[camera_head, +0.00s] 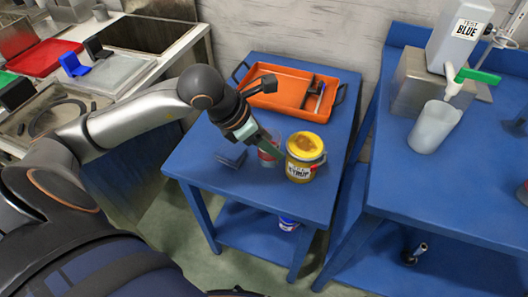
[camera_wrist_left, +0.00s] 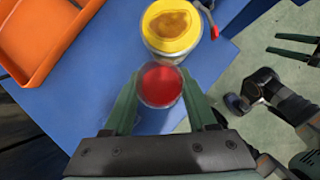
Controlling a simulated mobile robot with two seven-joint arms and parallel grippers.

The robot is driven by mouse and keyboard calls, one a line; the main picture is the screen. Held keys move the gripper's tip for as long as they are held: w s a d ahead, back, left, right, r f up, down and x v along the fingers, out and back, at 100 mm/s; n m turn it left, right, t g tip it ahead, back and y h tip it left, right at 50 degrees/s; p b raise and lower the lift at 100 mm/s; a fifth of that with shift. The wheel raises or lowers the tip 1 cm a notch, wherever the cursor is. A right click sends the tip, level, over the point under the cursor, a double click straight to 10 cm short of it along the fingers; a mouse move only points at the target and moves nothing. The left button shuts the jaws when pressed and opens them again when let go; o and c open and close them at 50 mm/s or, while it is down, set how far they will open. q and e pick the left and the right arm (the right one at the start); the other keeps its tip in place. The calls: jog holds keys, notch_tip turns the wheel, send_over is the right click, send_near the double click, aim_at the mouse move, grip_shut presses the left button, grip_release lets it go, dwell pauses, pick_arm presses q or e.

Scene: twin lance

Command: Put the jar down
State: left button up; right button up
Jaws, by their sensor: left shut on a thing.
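The jar (camera_head: 268,155) is a small clear vessel with red inside. In the left wrist view the jar (camera_wrist_left: 160,86) sits between the green fingers, its round red top facing the camera. My left gripper (camera_head: 273,149) is shut on it, over the blue side table (camera_head: 222,188). I cannot tell whether its base touches the tabletop. In the left wrist view my right gripper (camera_wrist_left: 292,45) shows at the right edge, its green fingers apart and empty above the floor.
A yellow-topped syrup pot (camera_head: 304,158) stands close to the jar's right. An orange tray (camera_head: 268,101) fills the table's back. The front of the table is clear. Another blue table (camera_head: 418,188) stands at right.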

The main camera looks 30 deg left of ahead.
pick_arm(q)
jog(key=a+f, duration=0.1)
jog(key=w+a+f, duration=0.1)
jog(key=shift+w+f, duration=0.2)
jog(key=shift+f, duration=0.2)
jog(key=f, duration=0.3)
jog(key=shift+w+a+f+b, duration=0.15)
jog(key=shift+a+b, duration=0.05)
jog(key=shift+b, duration=0.15)
jog(key=shift+f, duration=0.2)
jog(key=o, duration=1.4)
jog(key=shift+c, duration=0.2)
